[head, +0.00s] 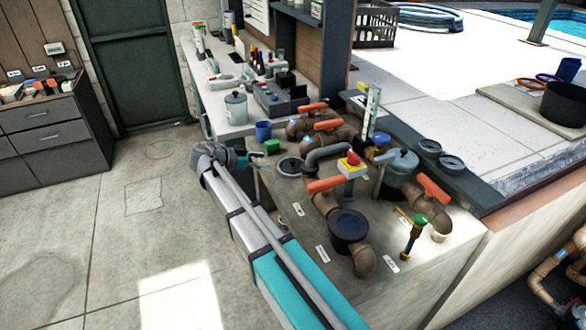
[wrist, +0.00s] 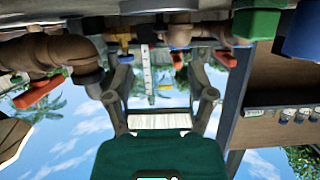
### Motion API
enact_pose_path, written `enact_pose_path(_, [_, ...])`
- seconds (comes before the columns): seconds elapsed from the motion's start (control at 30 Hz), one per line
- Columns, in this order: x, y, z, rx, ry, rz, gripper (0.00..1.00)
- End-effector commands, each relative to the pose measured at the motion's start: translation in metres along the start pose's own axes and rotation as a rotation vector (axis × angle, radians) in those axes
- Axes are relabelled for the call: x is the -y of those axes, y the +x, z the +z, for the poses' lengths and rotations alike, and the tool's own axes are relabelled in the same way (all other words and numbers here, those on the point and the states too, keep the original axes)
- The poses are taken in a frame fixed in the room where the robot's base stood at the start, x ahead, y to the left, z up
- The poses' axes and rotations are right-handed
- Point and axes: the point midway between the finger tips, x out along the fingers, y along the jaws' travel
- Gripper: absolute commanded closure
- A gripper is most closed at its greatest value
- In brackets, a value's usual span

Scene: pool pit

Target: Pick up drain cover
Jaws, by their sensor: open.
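The wrist picture is upside down, and I cannot make out the disc there.
A green block (head: 272,146) and blue cup (head: 263,131) stand close behind my gripper. Two round lids (head: 440,155) lie on a dark ledge. The floor at left is clear.

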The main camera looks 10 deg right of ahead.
Motion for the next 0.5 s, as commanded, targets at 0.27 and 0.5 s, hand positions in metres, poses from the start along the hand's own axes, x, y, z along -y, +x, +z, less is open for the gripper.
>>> enact_pose_path(0.27, [-0.001,0.043,0.002,0.000,0.001,0.003,0.29])
enact_pose_path(0.5, [0.000,0.058,0.000,0.000,0.001,0.002,0.29])
